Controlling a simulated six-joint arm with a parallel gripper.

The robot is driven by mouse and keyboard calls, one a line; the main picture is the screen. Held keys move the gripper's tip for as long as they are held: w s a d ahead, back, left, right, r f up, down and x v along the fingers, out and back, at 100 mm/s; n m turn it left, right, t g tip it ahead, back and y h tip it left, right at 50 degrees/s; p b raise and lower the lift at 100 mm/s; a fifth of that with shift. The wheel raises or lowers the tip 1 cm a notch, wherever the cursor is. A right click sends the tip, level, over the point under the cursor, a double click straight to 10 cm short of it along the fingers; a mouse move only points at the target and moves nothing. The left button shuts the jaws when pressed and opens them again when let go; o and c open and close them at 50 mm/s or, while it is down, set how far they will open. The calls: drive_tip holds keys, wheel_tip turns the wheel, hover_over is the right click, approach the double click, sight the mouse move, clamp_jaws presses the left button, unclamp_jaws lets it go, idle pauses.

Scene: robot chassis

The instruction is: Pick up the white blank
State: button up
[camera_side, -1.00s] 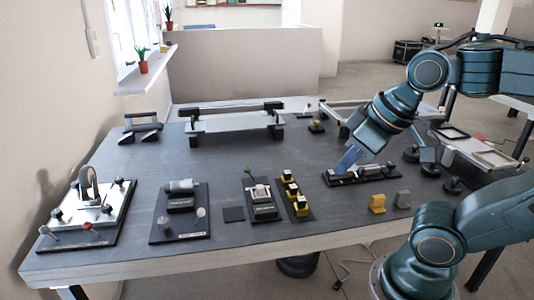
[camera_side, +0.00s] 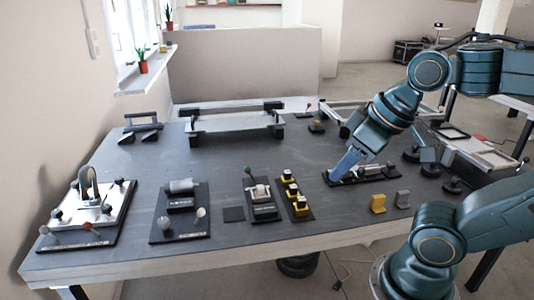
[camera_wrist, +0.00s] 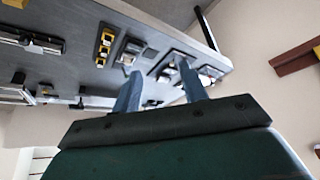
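My gripper (camera_side: 340,172) is at the left end of a dark fixture plate (camera_side: 388,176) on the right side of the table in the side view. Its blue fingers point down and left, and I cannot tell whether they touch the plate. In the wrist view my gripper (camera_wrist: 161,88) has its two fingers well apart, with nothing held between them. A pale bar-like part (camera_side: 370,170) lies on the fixture plate, partly behind the fingers. I cannot tell which piece is the white blank. A pale block (camera_side: 260,191) also sits in a small press (camera_side: 263,210) at mid-table.
A black strip with several yellow blocks (camera_side: 291,190) stands left of the fixture. A large frame (camera_side: 235,122) stands at the back. The middle of the table (camera_side: 230,165) is clear.

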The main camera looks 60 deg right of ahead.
drive_tip(key=shift+o, duration=0.2)
drive_tip(key=shift+w, duration=0.15)
drive_tip(key=w+d+n+g+y, duration=0.1)
drive_tip(key=w+d+n, duration=0.25)
drive_tip(key=w, duration=0.55)
drive_tip(key=w+d+n+g, duration=0.15)
drive_tip(key=w+d, duration=0.25)
drive_tip(key=w, duration=0.6)
drive_tip(key=w+d+f+n+y, duration=0.1)
drive_tip(key=w+d+f+n, duration=0.1)
drive_tip(key=w+d+f, duration=0.3)
drive_tip(key=w+d+f+n+y, duration=0.1)
drive_tip(key=w+d+f+n, duration=0.2)
drive_tip(key=d+f, duration=0.8)
drive_tip(key=shift+w+d+f+y, duration=0.3)
drive_tip(key=shift+w+d+f, duration=0.15)
drive_tip(key=shift+w, duration=0.45)
drive_tip(key=shift+x, duration=4.25)
